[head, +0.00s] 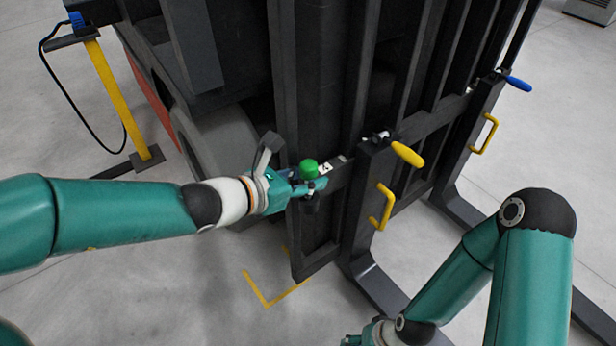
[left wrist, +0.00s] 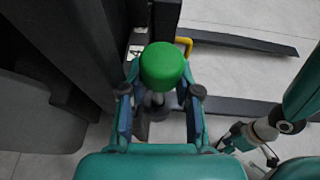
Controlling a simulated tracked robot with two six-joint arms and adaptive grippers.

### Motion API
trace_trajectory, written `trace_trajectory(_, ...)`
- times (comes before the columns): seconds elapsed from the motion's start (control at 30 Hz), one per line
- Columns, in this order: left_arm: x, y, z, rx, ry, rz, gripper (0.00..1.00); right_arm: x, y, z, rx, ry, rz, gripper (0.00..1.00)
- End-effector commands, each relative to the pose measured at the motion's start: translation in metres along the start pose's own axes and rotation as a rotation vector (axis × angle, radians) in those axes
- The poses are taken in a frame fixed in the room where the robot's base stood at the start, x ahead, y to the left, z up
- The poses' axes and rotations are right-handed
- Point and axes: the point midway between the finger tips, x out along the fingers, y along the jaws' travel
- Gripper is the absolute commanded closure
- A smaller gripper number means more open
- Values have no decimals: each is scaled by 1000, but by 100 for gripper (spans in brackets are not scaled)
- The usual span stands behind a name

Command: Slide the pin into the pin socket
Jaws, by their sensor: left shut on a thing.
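The pin has a round green knob (head: 309,169) and a dark lower part. My left gripper (head: 311,188) is shut on it, beside the dark upright of the forklift frame. In the left wrist view the green knob (left wrist: 162,66) sits between the two fingers, with a grey shank partly visible below it. A small pale metal fitting (head: 333,163) on the crossbar lies just right of the knob and may be the pin socket; its opening is not clear. My right gripper (left wrist: 236,138) shows small at the right of the left wrist view; its fingers are unclear.
The dark forklift mast and frame fill the middle. Yellow handles (head: 382,207) (head: 484,134), a yellow-gripped lever (head: 407,154) and a blue-gripped lever (head: 517,83) stick out on the right. A yellow post (head: 121,98) with a cable stands left. The floor in front is clear.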

Motion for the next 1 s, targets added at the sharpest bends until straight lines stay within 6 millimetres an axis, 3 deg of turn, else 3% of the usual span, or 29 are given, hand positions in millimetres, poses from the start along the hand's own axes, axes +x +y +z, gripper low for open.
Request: trace_trajectory(1.0, 9, 0, -22, 1, -1, 0, 100, 25, 9, 0, 0, 0, 0, 40)
